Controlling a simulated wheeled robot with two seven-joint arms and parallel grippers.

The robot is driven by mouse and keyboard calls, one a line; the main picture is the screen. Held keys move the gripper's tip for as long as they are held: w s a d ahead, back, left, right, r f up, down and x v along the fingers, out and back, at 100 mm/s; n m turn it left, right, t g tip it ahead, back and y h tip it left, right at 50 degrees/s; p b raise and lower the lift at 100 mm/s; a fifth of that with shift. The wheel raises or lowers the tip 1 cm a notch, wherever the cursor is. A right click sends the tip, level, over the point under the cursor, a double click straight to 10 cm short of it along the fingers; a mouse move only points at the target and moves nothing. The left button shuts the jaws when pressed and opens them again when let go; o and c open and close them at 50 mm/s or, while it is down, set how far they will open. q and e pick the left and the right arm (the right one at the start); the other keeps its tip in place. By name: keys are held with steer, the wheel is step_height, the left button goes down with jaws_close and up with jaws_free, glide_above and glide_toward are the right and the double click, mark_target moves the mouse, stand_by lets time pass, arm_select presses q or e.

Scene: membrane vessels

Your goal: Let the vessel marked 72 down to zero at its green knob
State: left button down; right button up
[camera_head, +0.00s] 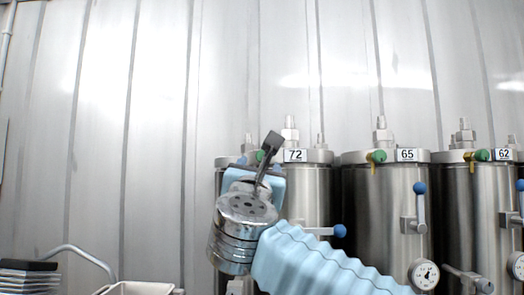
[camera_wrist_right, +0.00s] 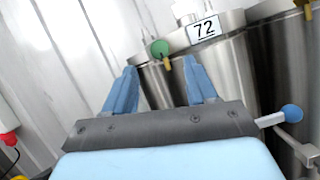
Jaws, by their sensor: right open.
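The vessel marked 72 (camera_head: 312,195) is a steel cylinder with a flat lid and a white label; it also shows in the right wrist view (camera_wrist_right: 222,75). Its green knob (camera_wrist_right: 159,48), with a small yellow piece below it, sits at the lid's rim left of the label. In the head view the knob (camera_head: 260,156) is mostly hidden behind my right gripper. My right gripper (camera_wrist_right: 160,78) is open and empty. Its two blue fingers point toward the knob, which shows between and beyond the tips, seemingly apart from them. My left gripper is in neither view.
Vessels marked 65 (camera_head: 375,210) and 62 (camera_head: 470,200) stand to the right with their own green knobs. A blue-ended lever (camera_head: 340,231) sticks out low on vessel 72. A tray (camera_head: 138,289) is at the lower left. The wall behind is bare.

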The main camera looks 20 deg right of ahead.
mark_target(262, 158)
steer(key=p+x, duration=0.2)
steer(key=x, duration=0.4)
steer(key=shift+r, duration=0.15)
steer(key=shift+w+d, duration=0.1)
steer(key=shift+w, duration=0.35)
steer(key=shift+c, duration=0.3)
steer(key=c, duration=1)
